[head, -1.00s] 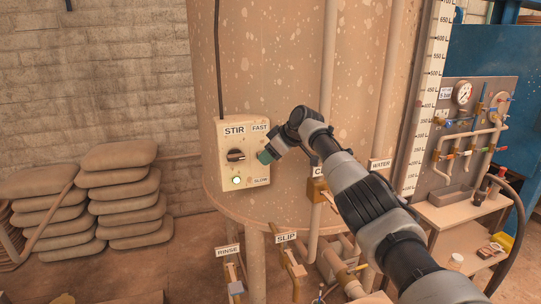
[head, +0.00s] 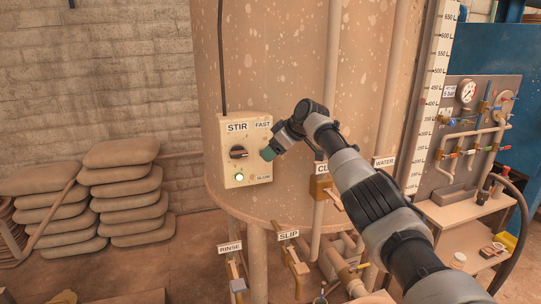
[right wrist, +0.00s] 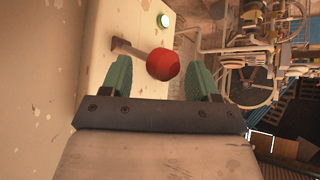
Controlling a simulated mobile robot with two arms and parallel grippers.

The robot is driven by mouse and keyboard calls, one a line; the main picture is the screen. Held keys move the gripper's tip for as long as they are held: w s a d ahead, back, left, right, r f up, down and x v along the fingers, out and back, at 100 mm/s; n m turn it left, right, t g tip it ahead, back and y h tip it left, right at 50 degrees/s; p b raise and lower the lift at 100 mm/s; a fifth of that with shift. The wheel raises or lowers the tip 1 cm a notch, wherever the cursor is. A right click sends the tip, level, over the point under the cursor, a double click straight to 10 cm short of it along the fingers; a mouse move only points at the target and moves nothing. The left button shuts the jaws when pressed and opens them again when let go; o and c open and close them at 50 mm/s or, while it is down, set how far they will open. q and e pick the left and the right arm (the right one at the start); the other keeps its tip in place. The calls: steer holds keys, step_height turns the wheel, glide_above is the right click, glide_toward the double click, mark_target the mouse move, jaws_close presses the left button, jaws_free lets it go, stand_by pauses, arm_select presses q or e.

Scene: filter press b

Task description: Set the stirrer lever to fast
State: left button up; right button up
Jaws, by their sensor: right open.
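The cream stirrer box (head: 230,160) marked STIR is on the tank, with FAST at its upper right and SLOW at its lower right. My right gripper (head: 267,154) is at the box's right edge, between those labels. In the right wrist view, a red ball knob (right wrist: 163,64) on a metal lever (right wrist: 128,48) stands out from the box (right wrist: 95,30). The open fingers of my right gripper (right wrist: 164,80) are on either side of the ball, with gaps visible. In the head view I cannot clearly make out the lever. My left gripper is not in view.
The tank (head: 285,60) is close behind. Valves marked RINSE and SLIP (head: 289,235) are below. Stacked sacks (head: 120,188) lie at left; a gauge panel (head: 480,95) is at right.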

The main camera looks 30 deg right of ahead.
steer(key=b+v, duration=0.3)
steer(key=v, duration=0.6)
steer(key=shift+b, duration=0.4)
steer(key=shift+a, duration=0.15)
